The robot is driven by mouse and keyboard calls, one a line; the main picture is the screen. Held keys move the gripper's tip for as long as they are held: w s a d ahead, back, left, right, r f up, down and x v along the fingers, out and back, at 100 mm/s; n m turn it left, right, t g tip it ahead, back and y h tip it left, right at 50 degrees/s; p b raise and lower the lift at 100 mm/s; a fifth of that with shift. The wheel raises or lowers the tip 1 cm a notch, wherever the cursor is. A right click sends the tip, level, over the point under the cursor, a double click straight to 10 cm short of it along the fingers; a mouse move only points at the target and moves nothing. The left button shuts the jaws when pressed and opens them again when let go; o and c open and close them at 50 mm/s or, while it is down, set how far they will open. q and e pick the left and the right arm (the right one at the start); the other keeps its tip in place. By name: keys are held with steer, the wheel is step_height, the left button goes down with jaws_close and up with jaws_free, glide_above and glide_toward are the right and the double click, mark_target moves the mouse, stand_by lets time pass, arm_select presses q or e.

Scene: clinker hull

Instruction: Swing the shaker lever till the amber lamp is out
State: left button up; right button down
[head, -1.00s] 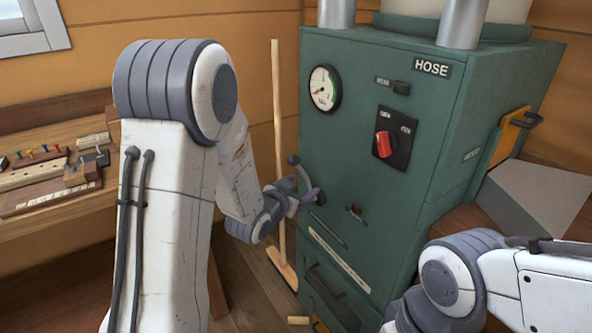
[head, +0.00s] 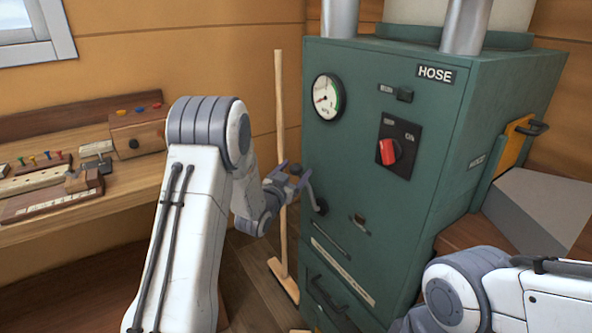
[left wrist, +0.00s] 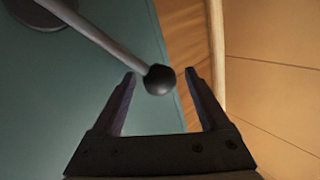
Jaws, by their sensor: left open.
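The shaker lever (head: 313,194) sticks out from the front of the green cabinet, near its left edge, and leans up and to the left. Its dark ball knob (head: 296,170) is at the upper end. My left gripper (head: 287,170) is at the knob, open. In the left wrist view the knob (left wrist: 160,80) sits between the tips of the two spread fingers (left wrist: 160,76), with gaps on both sides. I cannot make out an amber lamp. My right arm shows at the lower right, but its gripper is out of view.
The green cabinet (head: 390,60) has a gauge (head: 328,97), a red rotary switch (head: 388,151) and a HOSE label. A broom (head: 280,120) leans by its left side. A wooden bench (head: 50,228) with pegs and small blocks is at left. A grey sloped block (head: 545,210) is at right.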

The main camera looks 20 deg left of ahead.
arm_select(q)
steer(key=shift+w, duration=0.4)
jaws_close()
stand_by(1.2)
